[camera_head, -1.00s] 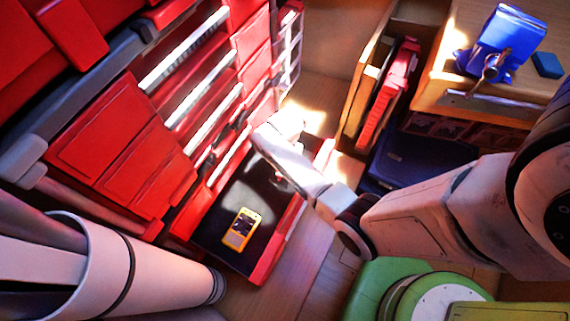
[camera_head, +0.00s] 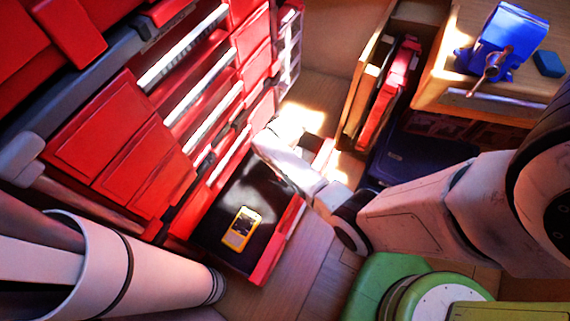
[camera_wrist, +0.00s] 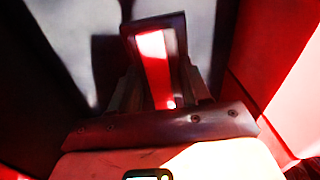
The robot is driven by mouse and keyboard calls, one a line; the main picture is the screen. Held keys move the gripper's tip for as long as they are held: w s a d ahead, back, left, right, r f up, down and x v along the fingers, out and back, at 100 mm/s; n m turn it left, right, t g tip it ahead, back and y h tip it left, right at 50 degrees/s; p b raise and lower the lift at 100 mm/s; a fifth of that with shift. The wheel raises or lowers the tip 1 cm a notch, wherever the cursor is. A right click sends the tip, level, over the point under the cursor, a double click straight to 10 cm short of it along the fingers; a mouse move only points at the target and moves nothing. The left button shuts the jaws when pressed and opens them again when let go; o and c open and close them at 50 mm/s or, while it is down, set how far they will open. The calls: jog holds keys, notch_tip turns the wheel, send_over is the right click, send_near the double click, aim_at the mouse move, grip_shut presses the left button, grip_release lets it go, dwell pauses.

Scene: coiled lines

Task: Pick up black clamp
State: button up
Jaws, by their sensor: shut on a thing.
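A dark, frame-shaped object (camera_wrist: 152,22), which I take to be the black clamp, stands between the fingers of my gripper (camera_wrist: 157,88) in the wrist view. Red shows through its middle opening. My gripper is shut on it. In the head view my white wrist reaches over the far end of an open red drawer (camera_head: 262,272) with a dark inside. The fingers and the clamp cannot be made out there, and the wrist hides part of that end.
A yellow meter (camera_head: 241,229) lies in the drawer's near part. Red drawer fronts (camera_head: 113,165) rise at the left. A blue vise (camera_head: 500,42) and a small blue block (camera_head: 548,64) are on the wooden bench (camera_head: 440,88). A green stool (camera_head: 385,280) is at the bottom.

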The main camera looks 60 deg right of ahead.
grip_shut()
